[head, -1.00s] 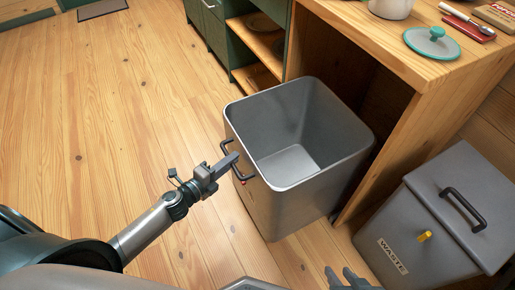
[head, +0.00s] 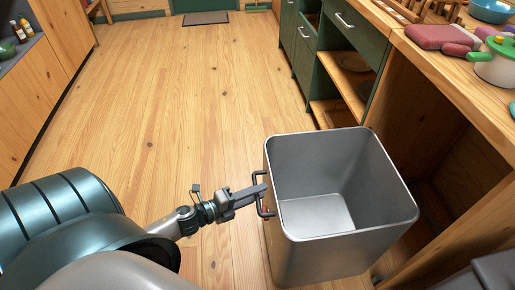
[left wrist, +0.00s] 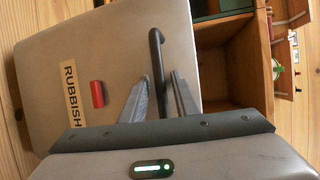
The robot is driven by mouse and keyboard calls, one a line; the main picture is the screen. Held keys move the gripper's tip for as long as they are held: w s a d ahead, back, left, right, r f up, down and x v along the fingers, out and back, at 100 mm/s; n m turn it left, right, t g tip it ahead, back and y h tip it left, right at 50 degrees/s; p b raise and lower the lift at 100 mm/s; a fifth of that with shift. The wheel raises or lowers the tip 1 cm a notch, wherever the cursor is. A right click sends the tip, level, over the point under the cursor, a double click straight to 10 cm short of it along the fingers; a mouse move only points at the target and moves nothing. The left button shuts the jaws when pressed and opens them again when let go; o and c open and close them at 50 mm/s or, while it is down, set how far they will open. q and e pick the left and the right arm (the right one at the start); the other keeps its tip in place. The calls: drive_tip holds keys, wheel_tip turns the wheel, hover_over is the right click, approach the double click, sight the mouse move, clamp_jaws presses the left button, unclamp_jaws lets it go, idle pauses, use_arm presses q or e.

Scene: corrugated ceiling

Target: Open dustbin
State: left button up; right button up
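The dustbin is a grey, square bin (head: 325,258) with an open top; its bare inside floor shows in the head view. A dark bar handle (head: 265,208) is on its left side. In the left wrist view the bin (left wrist: 120,45) carries a "RUBBISH" label (left wrist: 73,93) and a red part (left wrist: 97,94). My left gripper (head: 262,188) is at the handle. In the left wrist view its two fingers (left wrist: 160,85) stand apart, one on each side of the handle (left wrist: 157,62), with narrow gaps showing. My right gripper is not in view.
A wooden counter (head: 445,75) with an open space below stands right of the bin. Green cabinets (head: 350,35) with open shelves are behind it. A dark grey object (head: 488,275) is at the lower right. The wooden floor (head: 170,110) left of the bin is clear.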

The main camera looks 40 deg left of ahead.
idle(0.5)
use_arm(q)
drive_tip(key=v, duration=1.7)
drive_tip(key=shift+s, duration=0.2)
drive_tip(key=shift+r, duration=0.1)
